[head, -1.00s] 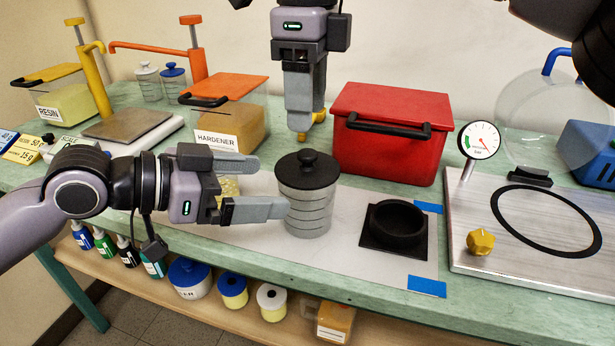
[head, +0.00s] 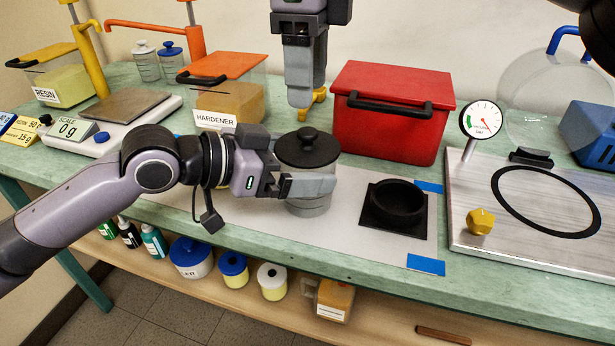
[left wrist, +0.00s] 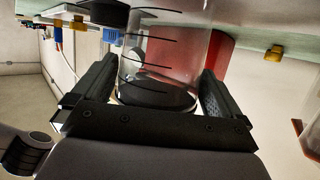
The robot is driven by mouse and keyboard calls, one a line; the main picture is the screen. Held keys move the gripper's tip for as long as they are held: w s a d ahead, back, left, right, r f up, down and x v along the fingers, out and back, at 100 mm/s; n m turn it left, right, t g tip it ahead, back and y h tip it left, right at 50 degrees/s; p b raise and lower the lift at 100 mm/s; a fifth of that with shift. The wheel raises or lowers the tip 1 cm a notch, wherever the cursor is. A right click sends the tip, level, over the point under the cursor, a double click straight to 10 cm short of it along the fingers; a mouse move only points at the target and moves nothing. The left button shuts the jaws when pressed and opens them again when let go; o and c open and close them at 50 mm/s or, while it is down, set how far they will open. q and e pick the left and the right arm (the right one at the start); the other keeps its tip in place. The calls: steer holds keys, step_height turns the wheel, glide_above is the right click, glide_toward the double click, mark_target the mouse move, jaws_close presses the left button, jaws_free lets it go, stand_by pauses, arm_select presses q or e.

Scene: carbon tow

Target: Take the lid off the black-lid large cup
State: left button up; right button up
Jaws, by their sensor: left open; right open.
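The large cup (head: 309,205) is clear with dark ring marks and stands upright on the white mat. Its black lid (head: 308,152) with a round knob is on top. My left gripper (head: 315,181) is open, its near finger across the front of the cup; the far finger is hidden behind it. In the left wrist view, upside down, the cup (left wrist: 165,50) stands between the spread fingers (left wrist: 160,80), with the dark lid (left wrist: 155,93) low in the picture.
A red box (head: 395,130) stands right of the cup, behind a square black holder (head: 395,212) with a round rim. A metal plate (head: 530,250) with a gauge (head: 480,120) lies farther right. The hardener container (head: 228,100) and scale (head: 115,120) are at left.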

mark_target(308, 131)
arm_select(q)
steer(key=c, duration=1.1)
arm_select(e)
step_height(308, 131, up, 5)
steer(key=shift+f, duration=6.1)
jaws_close()
steer(key=shift+r, duration=0.2)
steer(key=shift+r, duration=0.95)
